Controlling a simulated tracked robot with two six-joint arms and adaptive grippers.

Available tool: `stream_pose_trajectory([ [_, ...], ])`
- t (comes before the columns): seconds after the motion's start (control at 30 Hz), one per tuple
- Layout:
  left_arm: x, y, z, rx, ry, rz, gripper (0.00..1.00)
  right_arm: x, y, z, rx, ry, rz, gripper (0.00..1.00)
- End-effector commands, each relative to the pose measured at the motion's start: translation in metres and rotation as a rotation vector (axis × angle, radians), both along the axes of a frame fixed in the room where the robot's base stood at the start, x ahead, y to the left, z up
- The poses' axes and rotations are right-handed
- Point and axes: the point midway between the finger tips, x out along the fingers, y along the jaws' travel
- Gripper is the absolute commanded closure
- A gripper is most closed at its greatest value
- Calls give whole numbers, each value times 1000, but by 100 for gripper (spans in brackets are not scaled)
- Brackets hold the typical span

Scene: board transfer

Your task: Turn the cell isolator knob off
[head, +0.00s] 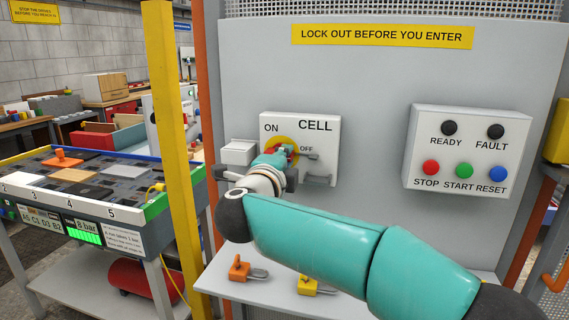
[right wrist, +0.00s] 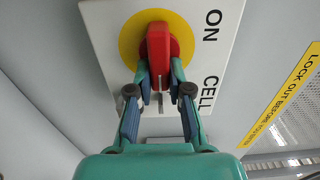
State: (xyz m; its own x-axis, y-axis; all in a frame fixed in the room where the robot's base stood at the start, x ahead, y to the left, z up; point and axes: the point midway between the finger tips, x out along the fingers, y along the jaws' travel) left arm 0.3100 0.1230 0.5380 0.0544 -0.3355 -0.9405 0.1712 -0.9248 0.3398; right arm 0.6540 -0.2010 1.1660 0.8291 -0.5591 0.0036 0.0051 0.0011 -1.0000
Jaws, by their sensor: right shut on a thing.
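The cell isolator knob (right wrist: 158,50) is red on a yellow disc (right wrist: 130,42). It sits on a white box (head: 325,128) marked ON, OFF and CELL. My right gripper (right wrist: 160,75) has its two fingers closed on the sides of the knob's handle near one end. In the right wrist view the handle lies at right angles to the upright of the lettering, so it is level on the panel, in line with the OFF mark. In the head view my right gripper (head: 277,158) covers much of the knob. My left gripper is not in view.
A button box (head: 465,150) with lamps and coloured buttons is on the right. A small hasp (head: 318,165) juts out beside the knob. An orange padlock (head: 240,268) and a yellow one (head: 307,285) lie on the shelf below. A yellow post (head: 172,160) stands at left.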

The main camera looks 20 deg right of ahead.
Motion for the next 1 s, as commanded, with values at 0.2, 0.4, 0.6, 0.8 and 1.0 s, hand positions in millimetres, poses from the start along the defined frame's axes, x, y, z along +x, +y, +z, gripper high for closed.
stream_pose_trajectory([
  [0.2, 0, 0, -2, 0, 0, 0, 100, 0, -1, -6, 13, 5, -5, 100],
  [0.4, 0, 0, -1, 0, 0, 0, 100, 0, -1, -7, 14, 6, -6, 100],
  [0.6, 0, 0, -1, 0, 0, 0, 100, 0, -1, -6, 13, 5, -5, 56],
  [0.8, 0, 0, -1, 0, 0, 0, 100, 0, 0, -4, 11, 1, -3, 56],
  [1.0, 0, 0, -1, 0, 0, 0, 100, -5, 4, -3, 11, 0, 0, 56],
])
